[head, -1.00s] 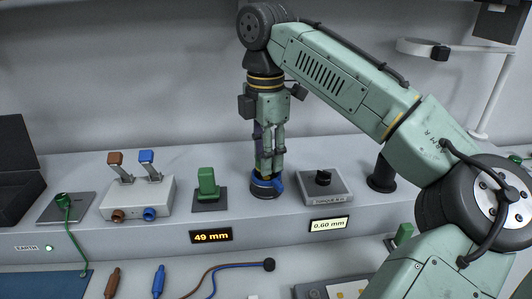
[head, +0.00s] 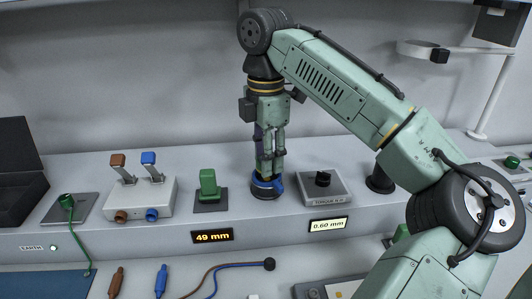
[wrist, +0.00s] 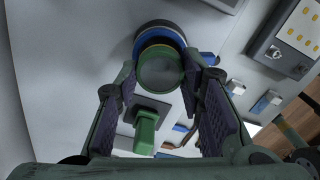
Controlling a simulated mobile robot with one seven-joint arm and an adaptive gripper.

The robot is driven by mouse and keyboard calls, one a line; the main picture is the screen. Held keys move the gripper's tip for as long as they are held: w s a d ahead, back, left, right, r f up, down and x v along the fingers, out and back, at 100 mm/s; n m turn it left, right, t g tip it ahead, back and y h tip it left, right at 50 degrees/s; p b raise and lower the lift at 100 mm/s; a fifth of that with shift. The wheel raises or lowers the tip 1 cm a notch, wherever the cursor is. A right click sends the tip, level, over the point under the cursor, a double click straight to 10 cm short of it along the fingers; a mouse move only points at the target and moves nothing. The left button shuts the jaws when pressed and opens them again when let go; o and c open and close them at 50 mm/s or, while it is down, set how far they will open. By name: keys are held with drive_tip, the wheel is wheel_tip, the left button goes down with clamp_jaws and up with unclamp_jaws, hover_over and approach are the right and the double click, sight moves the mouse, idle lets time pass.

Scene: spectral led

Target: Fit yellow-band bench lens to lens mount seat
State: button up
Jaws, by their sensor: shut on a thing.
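My gripper (head: 269,172) points straight down over the lens mount seat, a dark round base with a blue ring (head: 267,188), on the raised shelf. In the wrist view the fingers are shut on the bench lens (wrist: 161,70), a green cylinder with a thin yellowish band at its far edge. The lens lines up closely with the blue ring of the mount seat (wrist: 152,35), which shows just beyond it. The fingers hide most of the lens in the head view. I cannot tell whether it is fully down in the seat.
A green clamp-like block (head: 209,188) on a dark plate stands close left of the mount. A switch box (head: 139,196) is further left. A display reading 49 mm (head: 212,236) is on the shelf's front.

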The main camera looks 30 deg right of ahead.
drive_tip(key=shift+f, duration=0.15)
drive_tip(key=shift+f, duration=0.6)
drive_tip(key=shift+r+p, duration=0.15)
drive_tip(key=shift+p, duration=0.3)
drive_tip(key=shift+s, duration=0.1)
idle(0.4)
drive_tip(key=shift+d+p, duration=0.1)
drive_tip(key=shift+p, duration=0.65)
drive_tip(key=shift+s+f, duration=0.1)
drive_tip(key=shift+f, duration=0.15)
drive_tip(key=shift+r, duration=0.2)
